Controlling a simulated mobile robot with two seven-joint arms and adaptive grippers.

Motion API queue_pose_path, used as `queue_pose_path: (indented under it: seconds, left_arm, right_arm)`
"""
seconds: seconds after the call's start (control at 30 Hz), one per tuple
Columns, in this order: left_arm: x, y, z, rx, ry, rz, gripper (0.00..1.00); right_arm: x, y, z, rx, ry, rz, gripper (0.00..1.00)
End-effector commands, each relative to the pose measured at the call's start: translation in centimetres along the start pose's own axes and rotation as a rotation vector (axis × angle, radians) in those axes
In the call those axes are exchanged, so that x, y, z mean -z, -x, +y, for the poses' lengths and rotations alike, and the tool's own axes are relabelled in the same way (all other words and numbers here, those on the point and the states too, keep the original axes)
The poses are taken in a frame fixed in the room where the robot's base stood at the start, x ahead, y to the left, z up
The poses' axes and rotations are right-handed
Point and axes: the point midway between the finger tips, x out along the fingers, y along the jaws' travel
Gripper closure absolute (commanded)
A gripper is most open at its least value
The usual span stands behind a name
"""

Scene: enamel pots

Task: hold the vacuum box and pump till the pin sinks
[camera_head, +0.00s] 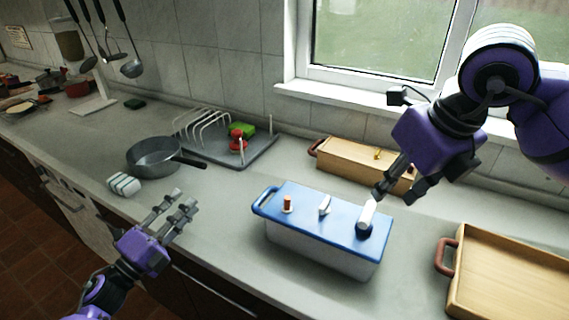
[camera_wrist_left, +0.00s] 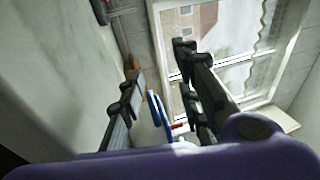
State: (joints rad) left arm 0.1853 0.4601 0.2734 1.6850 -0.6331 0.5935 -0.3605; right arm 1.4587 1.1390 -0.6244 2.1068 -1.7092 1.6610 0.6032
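The vacuum box (camera_head: 318,242) stands on the counter, with a pale body and a blue lid. Its blue end handle (camera_head: 265,201) is on the left; it also shows in the left wrist view (camera_wrist_left: 154,112). The orange-red pin (camera_head: 287,203) stands up from the lid near that handle. The white pump (camera_head: 366,217) is at the lid's right end. My left gripper (camera_head: 176,211) is open and empty, left of the box and apart from it. My right gripper (camera_head: 379,190) is at the pump's top; its grip is not clear.
A white lever (camera_head: 324,205) stands mid-lid. A wooden box (camera_head: 350,162) is behind, and a wooden tray (camera_head: 515,275) is at the right. A pan (camera_head: 155,154), a striped cloth roll (camera_head: 124,184) and a dish rack (camera_head: 255,150) are at the left. The counter between left gripper and box is clear.

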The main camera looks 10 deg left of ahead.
Motion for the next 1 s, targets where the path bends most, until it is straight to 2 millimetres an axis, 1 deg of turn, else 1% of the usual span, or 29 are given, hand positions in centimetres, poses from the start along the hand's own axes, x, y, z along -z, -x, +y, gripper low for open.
queue_pose_path:
  seconds: [0.03,0.07,0.1,0.17,0.2,0.27,0.3,0.37,0.4,0.43,0.5,0.6,0.7,0.8,0.83,0.93,1.0]
  left_arm:
    - [1.9,-2.7,-0.7,0.023,-0.001,0.073,0.69]
    - [3.1,-4.0,-1.0,0.033,0.000,0.116,0.69]
    - [4.7,-5.7,-1.5,0.046,-0.001,0.174,0.69]
    - [7.3,-8.2,-2.3,0.063,-0.004,0.264,0.69]
    - [9.0,-9.7,-2.8,0.071,-0.007,0.326,0.69]
    - [11.8,-11.9,-3.7,0.082,-0.017,0.423,0.69]
    - [13.7,-13.3,-4.3,0.088,-0.027,0.490,0.69]
    - [16.6,-15.2,-5.2,0.090,-0.045,0.596,0.69]
    - [18.6,-16.3,-5.8,0.088,-0.061,0.669,0.69]
    - [20.1,-17.1,-6.3,0.085,-0.075,0.726,0.69]
    - [23.4,-18.6,-7.2,0.068,-0.113,0.853,0.69]
    - [27.6,-20.1,-8.3,0.026,-0.181,1.024,0.69]
    - [30.8,-21.1,-9.1,-0.037,-0.266,1.180,0.69]
    - [33.1,-21.8,-9.7,-0.123,-0.367,1.315,0.69]
    - [33.6,-22.0,-9.9,-0.153,-0.398,1.350,0.69]
    - [34.5,-22.6,-10.5,-0.267,-0.514,1.448,0.69]
    - [34.5,-23.1,-11.1,-0.359,-0.603,1.498,0.69]
  right_arm:
    - [0.0,0.0,0.0,0.000,0.000,0.000,0.69]
    - [0.0,0.0,0.0,0.000,0.000,0.000,0.69]
    - [0.0,0.0,0.0,0.000,0.000,0.000,0.69]
    - [0.0,0.0,0.0,0.000,0.000,0.000,0.69]
    - [0.0,0.0,0.0,0.000,0.000,0.000,0.69]
    - [0.0,0.0,0.0,0.000,0.000,0.000,0.69]
    - [0.0,0.0,0.0,0.000,0.000,0.000,0.69]
    - [0.0,0.0,0.0,0.000,0.000,0.000,0.69]
    - [0.0,0.0,0.0,0.000,0.000,0.000,0.69]
    - [0.0,0.0,0.0,0.000,0.000,0.000,0.69]
    - [0.0,0.0,0.0,0.000,0.000,0.000,0.69]
    - [0.0,0.0,0.0,0.000,0.000,0.000,0.69]
    - [0.0,0.0,0.0,0.000,0.000,0.000,0.69]
    - [0.0,0.0,0.0,0.000,0.000,0.000,0.69]
    - [0.0,0.0,0.0,0.000,0.000,0.000,0.69]
    - [0.0,0.0,0.0,0.000,0.000,0.000,0.69]
    - [0.0,0.0,0.0,0.000,0.000,0.000,0.69]
